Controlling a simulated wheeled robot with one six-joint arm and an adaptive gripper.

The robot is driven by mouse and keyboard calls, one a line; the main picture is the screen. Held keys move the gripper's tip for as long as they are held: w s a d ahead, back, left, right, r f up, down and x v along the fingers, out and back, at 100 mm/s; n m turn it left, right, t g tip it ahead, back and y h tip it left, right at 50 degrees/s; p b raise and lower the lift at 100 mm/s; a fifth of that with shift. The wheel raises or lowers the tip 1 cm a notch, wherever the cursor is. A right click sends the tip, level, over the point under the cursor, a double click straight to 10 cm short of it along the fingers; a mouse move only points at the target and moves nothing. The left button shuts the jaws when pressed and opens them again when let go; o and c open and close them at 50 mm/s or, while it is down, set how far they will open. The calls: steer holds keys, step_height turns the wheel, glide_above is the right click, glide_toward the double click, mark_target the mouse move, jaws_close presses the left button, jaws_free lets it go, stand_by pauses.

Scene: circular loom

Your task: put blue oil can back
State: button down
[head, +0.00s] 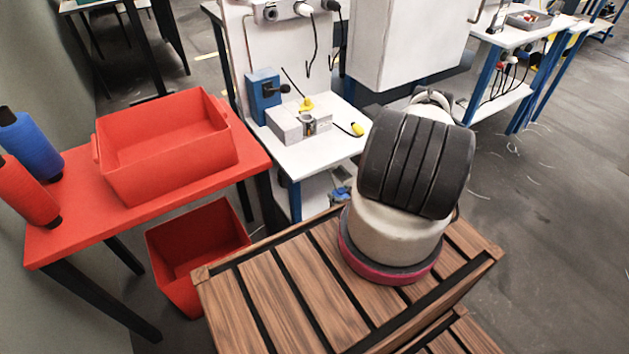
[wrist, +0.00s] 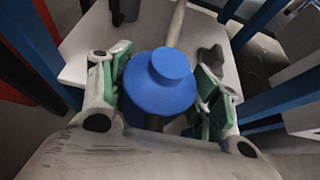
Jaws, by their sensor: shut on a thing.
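The blue oil can (wrist: 160,90) is in the middle of the wrist view, with a round top over a wider rounded body. My gripper (wrist: 166,88) is shut on it, with green-padded fingers on its left and right sides. A pale rod (wrist: 176,22) shows beyond the can; I cannot tell whether it is part of it. A light surface (wrist: 82,55) lies behind the can, and I cannot tell whether the can touches it. In the head view, my arm hides much of the area behind it, and I cannot make out the gripper clearly.
A white bench (head: 325,155) holds a grey block fixture (head: 287,124), a blue device (head: 264,95) and yellow-tipped items. A red table (head: 75,222) at left carries a red bin (head: 170,165) and spools (head: 30,142). Another red bin (head: 190,250) is below. Blue posts (wrist: 272,35) flank the wrist view.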

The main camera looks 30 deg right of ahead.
steer(key=w, duration=0.5)
steer(key=w+f, duration=0.1)
steer(key=w, duration=0.5)
steer(key=w+f, duration=0.1)
steer(key=w, duration=0.4)
steer(key=shift+w+a+f, duration=0.25)
steer(key=shift+w+a, duration=0.05)
steer(key=shift+w, duration=0.05)
steer(key=shift+f, duration=0.45)
steer(key=shift+c, duration=1.9)
jaws_free()
steer(key=shift+f, duration=0.15)
